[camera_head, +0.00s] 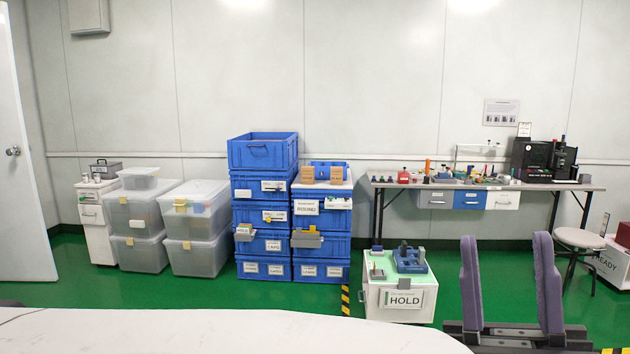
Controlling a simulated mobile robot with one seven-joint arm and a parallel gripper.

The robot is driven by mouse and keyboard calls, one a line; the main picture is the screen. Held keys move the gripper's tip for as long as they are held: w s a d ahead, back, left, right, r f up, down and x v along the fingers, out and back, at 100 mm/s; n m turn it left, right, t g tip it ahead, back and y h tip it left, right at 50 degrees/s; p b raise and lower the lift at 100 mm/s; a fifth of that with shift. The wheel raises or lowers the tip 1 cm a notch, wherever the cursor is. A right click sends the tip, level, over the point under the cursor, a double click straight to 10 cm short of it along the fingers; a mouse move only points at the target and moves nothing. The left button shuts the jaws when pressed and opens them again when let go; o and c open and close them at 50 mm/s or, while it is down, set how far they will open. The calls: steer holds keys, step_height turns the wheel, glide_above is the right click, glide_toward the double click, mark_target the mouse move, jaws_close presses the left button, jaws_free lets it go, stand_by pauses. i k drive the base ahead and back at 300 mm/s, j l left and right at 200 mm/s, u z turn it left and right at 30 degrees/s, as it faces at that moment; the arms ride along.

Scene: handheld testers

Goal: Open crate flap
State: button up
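Two stacks of blue crates stand against the back wall in the middle: a left stack (264,151) and a right stack (322,272). Several crate fronts carry white labels. A small grey ledge holding items juts from the left stack (243,236), and another from the right stack (305,240); I cannot tell whether these are lowered flaps. Which crate flap is meant is not clear. My gripper (508,240) is at the lower right, its two purple-grey fingers pointing up and wide apart. Nothing shows between them. It appears well in front of the crates, to their right.
A white surface (200,335) spans the bottom foreground. Clear lidded bins (139,213) stand left of the crates. A white HOLD box (399,300) stands on the green floor to their right. A workbench (410,185) and a stool (578,238) are at right. A door is at left.

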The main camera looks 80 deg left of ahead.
mark_target(252, 155)
steer(key=u, duration=2.65)
steer(key=i+j, duration=0.15)
steer(key=i, duration=1.15)
steer(key=i+j, duration=0.2)
steer(key=i, duration=1.05)
steer(key=i+j+u, duration=0.1)
steer(key=i, duration=1.2)
